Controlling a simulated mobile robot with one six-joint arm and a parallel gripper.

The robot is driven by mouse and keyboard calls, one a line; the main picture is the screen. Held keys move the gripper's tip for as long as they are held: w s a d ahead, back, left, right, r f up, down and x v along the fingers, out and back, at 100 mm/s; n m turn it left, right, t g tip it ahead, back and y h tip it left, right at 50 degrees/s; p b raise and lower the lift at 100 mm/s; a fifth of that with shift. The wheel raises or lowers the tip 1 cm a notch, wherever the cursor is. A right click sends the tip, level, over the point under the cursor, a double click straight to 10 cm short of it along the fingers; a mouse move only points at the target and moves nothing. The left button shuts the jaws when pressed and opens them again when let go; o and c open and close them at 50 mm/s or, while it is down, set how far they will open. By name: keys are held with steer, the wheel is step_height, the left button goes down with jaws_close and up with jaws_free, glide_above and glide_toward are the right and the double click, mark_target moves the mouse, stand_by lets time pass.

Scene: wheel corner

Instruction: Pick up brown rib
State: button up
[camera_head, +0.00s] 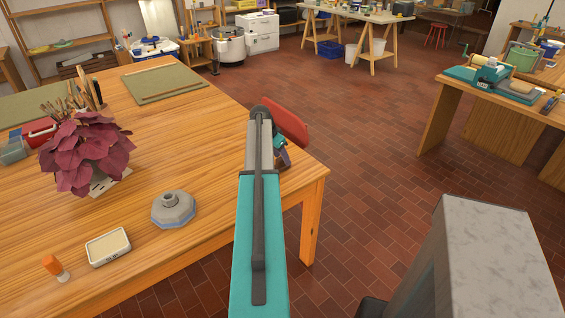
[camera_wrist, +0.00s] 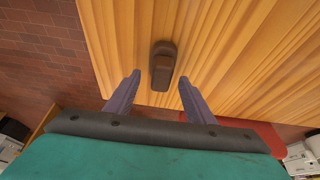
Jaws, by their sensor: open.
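A small dark brown piece (camera_wrist: 162,67), which I take for the brown rib, lies on the wooden table near its edge in the wrist view. My gripper (camera_wrist: 160,78) is open, with one purple-grey finger to each side of the near end of the piece in the picture. Nothing is held. I cannot tell how high the fingers are above the table or whether they touch it. In the head view my arm hides the brown piece, and only a bit of my gripper (camera_head: 283,157) shows past the arm.
The wooden table (camera_head: 150,115) bears a purple-leaved plant (camera_head: 82,152), a grey round weight-like object (camera_head: 173,208), a white dish (camera_head: 108,247) and an orange-topped tool (camera_head: 54,265). A red seat (camera_head: 287,122) is beside the table's right edge. Tiled floor lies open to the right.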

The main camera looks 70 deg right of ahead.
steer(key=shift+x, duration=1.1)
steer(key=shift+c, duration=0.3)
steer(key=c, duration=1.1)
